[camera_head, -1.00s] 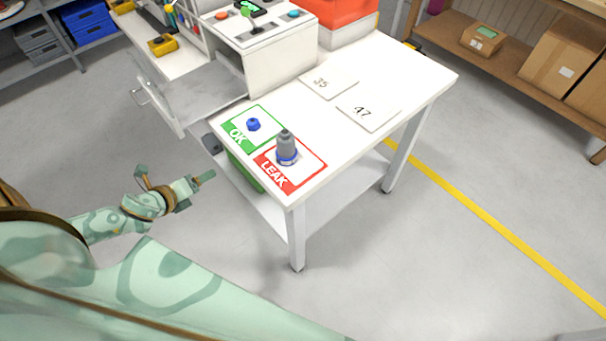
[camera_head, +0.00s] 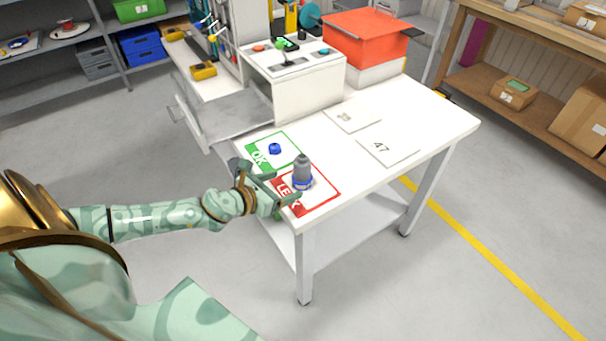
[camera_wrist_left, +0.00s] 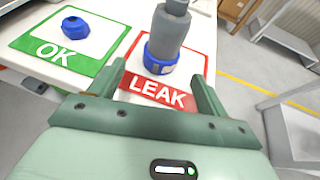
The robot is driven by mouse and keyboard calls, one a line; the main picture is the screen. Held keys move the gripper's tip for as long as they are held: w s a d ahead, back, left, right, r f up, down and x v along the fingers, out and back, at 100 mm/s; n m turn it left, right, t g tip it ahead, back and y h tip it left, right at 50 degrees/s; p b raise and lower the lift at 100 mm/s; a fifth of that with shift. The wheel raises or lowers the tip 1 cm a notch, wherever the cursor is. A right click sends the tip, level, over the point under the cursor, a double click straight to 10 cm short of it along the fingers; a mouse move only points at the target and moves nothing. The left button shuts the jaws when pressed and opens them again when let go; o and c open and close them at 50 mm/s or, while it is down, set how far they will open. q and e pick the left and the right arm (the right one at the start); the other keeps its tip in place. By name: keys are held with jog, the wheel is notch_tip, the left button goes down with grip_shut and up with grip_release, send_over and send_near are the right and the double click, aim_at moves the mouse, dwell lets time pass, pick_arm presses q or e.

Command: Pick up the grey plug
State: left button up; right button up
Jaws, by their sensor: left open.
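The grey plug (camera_head: 302,170) stands upright with a blue ring at its base on the red-bordered LEAK card (camera_head: 318,199). It also shows at the top of the left wrist view (camera_wrist_left: 168,32), ahead of and between my fingers. My left gripper (camera_head: 282,190) is open at the near left edge of the table, beside the plug and level with the LEAK card. In the left wrist view its two fingers (camera_wrist_left: 157,78) are apart with nothing between them, and the plug is beyond their tips. My right gripper is not in view.
A small blue cap (camera_head: 274,148) sits on the green OK card (camera_head: 290,140) left of the plug. Flat cards marked 35 (camera_head: 352,119) and 47 (camera_head: 388,151) lie farther back. A white control box (camera_head: 300,88) and an orange bin (camera_head: 365,40) stand at the back of the white table (camera_head: 440,112).

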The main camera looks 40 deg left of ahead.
aim_at(296, 179)
pick_arm(q)
jog(key=shift+x, duration=1.2)
jog(key=x, duration=0.2)
jog(key=b+x, duration=0.1)
jog(key=x, duration=0.2)
jog(key=shift+w+d+r, duration=0.1)
jog(key=shift+w+d, duration=0.1)
jog(key=shift+w, duration=0.2)
jog(key=c, duration=1.1)
